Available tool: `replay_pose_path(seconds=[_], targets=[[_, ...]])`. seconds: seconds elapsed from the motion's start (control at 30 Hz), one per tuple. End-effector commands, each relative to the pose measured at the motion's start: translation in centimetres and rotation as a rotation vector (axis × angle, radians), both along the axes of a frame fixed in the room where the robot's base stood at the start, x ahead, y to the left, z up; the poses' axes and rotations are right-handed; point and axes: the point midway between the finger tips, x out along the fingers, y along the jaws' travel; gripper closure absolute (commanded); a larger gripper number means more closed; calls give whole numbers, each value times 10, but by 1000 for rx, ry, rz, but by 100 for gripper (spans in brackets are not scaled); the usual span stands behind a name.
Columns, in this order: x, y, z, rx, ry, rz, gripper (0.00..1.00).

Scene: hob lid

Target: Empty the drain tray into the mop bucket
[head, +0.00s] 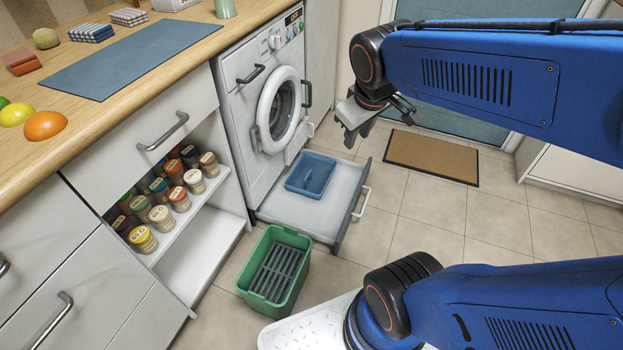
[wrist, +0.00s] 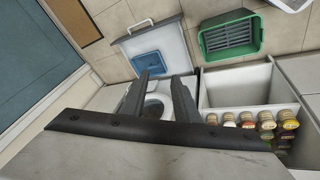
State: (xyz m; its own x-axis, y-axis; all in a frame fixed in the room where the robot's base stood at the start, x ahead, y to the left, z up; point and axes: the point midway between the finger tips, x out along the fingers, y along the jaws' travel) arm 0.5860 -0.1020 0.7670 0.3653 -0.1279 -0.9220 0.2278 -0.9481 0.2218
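The drain tray is a shallow blue tray (head: 312,175) resting in the pulled-out drawer (head: 318,214) below the washing machine; it also shows in the wrist view (wrist: 148,65). I cannot tell clearly what it holds. The mop bucket is a green bucket (head: 244,279) with a dark slatted grate on top, standing on the floor in front of the drawer; it also shows in the wrist view (wrist: 204,46). My gripper (head: 360,122) hangs above and behind the drawer, apart from the tray. Its two fingers (wrist: 164,80) stand apart with nothing between them.
The washing machine (head: 236,72) has a round white door (head: 279,110). An open shelf holds several spice jars (head: 172,199) left of the bucket. A brown doormat (head: 432,157) lies right of the drawer. The tiled floor between is clear.

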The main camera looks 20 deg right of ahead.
Motion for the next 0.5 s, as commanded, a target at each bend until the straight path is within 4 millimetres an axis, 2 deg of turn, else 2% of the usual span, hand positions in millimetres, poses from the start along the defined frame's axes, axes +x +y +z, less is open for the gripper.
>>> replay_pose_path(seconds=[0.03,0.27,0.5], targets=[[14,-4,-2,-27,14,30,72],[76,-19,-12,-152,61,182,72],[140,-33,-33,-272,115,353,72]])
